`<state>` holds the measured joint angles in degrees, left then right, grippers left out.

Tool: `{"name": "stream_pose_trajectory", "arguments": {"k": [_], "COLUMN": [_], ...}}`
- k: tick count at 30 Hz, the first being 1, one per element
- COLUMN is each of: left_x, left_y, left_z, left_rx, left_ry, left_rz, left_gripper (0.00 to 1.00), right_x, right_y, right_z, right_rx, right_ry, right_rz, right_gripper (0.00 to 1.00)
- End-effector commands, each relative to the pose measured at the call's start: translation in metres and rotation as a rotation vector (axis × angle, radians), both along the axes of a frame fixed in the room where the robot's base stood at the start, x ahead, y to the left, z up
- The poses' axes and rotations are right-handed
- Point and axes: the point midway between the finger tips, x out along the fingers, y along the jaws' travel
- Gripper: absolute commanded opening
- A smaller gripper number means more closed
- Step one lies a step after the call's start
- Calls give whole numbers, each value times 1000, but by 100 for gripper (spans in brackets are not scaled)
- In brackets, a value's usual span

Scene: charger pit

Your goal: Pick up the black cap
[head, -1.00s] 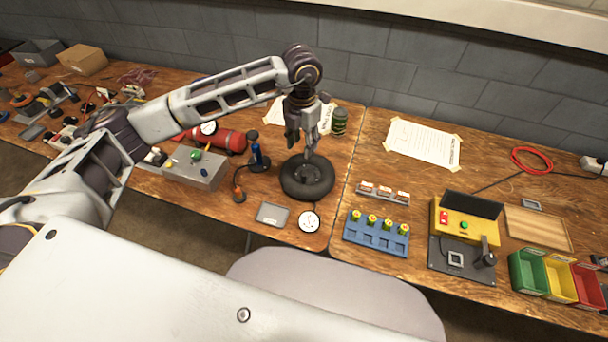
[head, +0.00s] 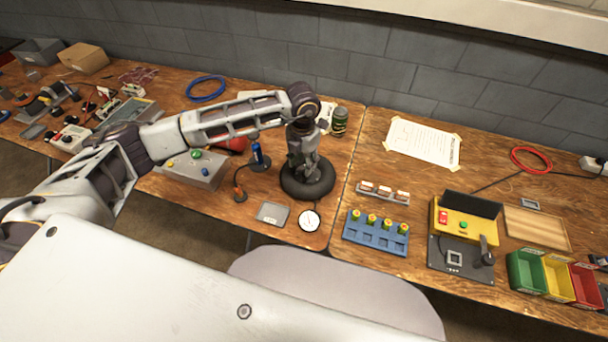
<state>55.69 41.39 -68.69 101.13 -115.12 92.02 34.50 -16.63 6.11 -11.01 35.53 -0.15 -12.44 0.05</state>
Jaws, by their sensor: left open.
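I cannot make out a black cap; it is too small to tell or hidden behind my gripper. A black tyre (head: 292,192) lies flat on the wooden table in the middle of the head view. My left gripper (head: 306,178) points down over the tyre, its fingertips at or just above the tyre's middle. It is open, and I see nothing held between its fingers. The gripper and wrist cover the tyre's centre and far side. My right gripper is not in view.
A pressure gauge (head: 309,220) and a grey tray (head: 272,213) lie in front of the tyre. A blue pump-like tool (head: 258,155) and a grey button box (head: 193,169) stand left. A blue battery holder (head: 376,234) is at right.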

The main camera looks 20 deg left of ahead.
Motion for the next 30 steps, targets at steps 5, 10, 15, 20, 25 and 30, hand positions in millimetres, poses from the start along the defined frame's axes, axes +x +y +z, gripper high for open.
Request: {"name": "stream_pose_trajectory", "arguments": {"k": [5, 10, 15, 20, 25, 30], "left_x": [0, 0, -1, -1, -1, 0], "left_y": [0, 0, -2, -3, -3, -3], "left_z": [0, -2, -12, -30, -47, -52], "left_rx": [0, 0, 0, 0, 1, 0], "left_ry": [0, 1, 3, 3, 2, 0], "left_rz": [0, 0, -1, -1, 0, 0], "left_gripper": [43, 43, 43, 43, 43, 43], "right_x": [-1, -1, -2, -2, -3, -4], "right_y": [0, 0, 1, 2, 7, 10], "right_z": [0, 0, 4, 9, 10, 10], "right_rx": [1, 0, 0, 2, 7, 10], "right_ry": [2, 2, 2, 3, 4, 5], "right_rz": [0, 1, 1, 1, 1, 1], "right_gripper": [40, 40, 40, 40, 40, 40]}}
